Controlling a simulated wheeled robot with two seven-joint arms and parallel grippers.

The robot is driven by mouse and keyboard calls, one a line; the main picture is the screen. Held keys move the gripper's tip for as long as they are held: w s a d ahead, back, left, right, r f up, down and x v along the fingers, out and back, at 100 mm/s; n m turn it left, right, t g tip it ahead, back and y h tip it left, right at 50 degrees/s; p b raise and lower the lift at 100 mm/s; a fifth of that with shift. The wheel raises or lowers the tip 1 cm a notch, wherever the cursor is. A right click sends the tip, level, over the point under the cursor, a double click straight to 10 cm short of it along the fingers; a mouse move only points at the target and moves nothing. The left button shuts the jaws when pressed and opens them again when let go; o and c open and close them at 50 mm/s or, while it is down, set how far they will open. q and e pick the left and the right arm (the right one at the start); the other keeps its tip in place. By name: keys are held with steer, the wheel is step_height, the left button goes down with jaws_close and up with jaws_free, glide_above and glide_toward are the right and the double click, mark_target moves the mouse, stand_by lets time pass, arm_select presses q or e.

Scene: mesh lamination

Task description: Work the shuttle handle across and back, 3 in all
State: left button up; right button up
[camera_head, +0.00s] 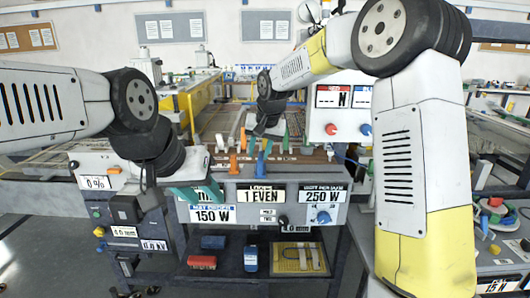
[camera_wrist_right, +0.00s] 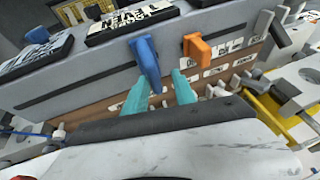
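Upright coloured levers stand along the back edge of the grey control panel (camera_head: 300,180): an orange one (camera_head: 233,163) and a blue one (camera_head: 260,165). No label shows which is the shuttle handle. The right wrist view shows the blue lever (camera_wrist_right: 145,58) and an orange lever (camera_wrist_right: 197,46) close up. My right gripper (camera_wrist_right: 163,92) is open, its teal fingertips on either side of the blue lever's end; contact cannot be told. My left gripper (camera_head: 199,190) has teal fingers in front of the panel's left part, partly covering a label; its opening is unclear.
A shelf under the panel holds a red brush-like block (camera_head: 202,262), a blue bottle (camera_head: 250,258) and a yellow board (camera_head: 298,258). A white box with red and blue knobs (camera_head: 340,112) stands behind the panel. A side table (camera_head: 500,262) with coloured parts is at right.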

steer(key=shift+o, duration=0.2)
steer(key=shift+d, duration=0.1)
steer(key=shift+s+d+r, duration=0.1)
steer(key=shift+d+r, duration=0.05)
steer(key=shift+r, duration=0.2)
steer(key=v, duration=0.7)
steer(key=shift+s, duration=0.1)
